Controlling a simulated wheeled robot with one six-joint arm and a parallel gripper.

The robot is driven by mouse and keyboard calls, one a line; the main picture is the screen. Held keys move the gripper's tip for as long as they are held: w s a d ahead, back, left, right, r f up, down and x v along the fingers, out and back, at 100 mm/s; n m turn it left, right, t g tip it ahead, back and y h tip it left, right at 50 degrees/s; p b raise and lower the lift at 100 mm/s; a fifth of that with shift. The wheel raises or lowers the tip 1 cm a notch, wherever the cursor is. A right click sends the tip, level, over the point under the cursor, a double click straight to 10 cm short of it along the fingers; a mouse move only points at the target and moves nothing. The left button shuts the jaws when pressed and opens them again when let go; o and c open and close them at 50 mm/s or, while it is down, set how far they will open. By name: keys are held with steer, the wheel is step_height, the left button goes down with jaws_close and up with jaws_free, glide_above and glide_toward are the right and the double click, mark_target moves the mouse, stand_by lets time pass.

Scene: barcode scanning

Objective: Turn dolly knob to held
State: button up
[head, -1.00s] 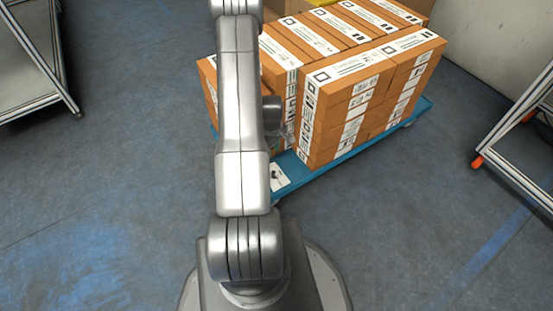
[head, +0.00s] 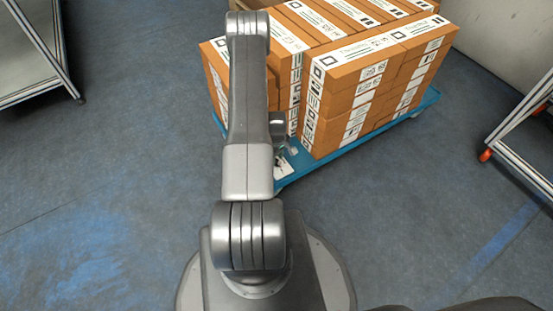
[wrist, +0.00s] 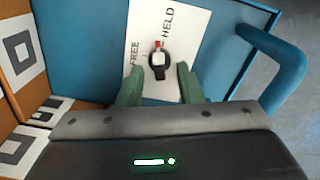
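The dolly knob (wrist: 158,62) is a small round black knob with a pale bar and a red tip. It sits on a white plate (wrist: 186,30) with the printed words FREE at its left and HELD above right. The red tip points up in the wrist view, near the lower end of HELD. My gripper (wrist: 159,70) is open, with one green finger on each side of the knob; contact is not visible. In the head view the white plate (head: 284,170) shows partly beside my arm, and the knob is too small to read.
The blue dolly (head: 335,159) carries stacked orange-brown boxes (head: 350,105), which stand close to my gripper's left in the wrist view. A blue handle bar (wrist: 285,65) curves at the right there. Metal-framed carts (head: 525,145) (head: 35,60) flank the open floor.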

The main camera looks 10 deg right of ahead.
steer(key=shift+f, duration=0.15)
steer(key=shift+c, duration=0.2)
jaws_close()
steer(key=shift+f+m+b, duration=0.15)
steer(key=shift+m+b, duration=0.45)
steer(key=shift+r+m+b, duration=0.2)
steer(key=shift+m+b, duration=0.35)
steer(key=shift+m, duration=0.65)
steer(key=shift+o, duration=0.2)
jaws_free()
step_height(320, 180, up, 14)
steer(key=p, duration=0.4)
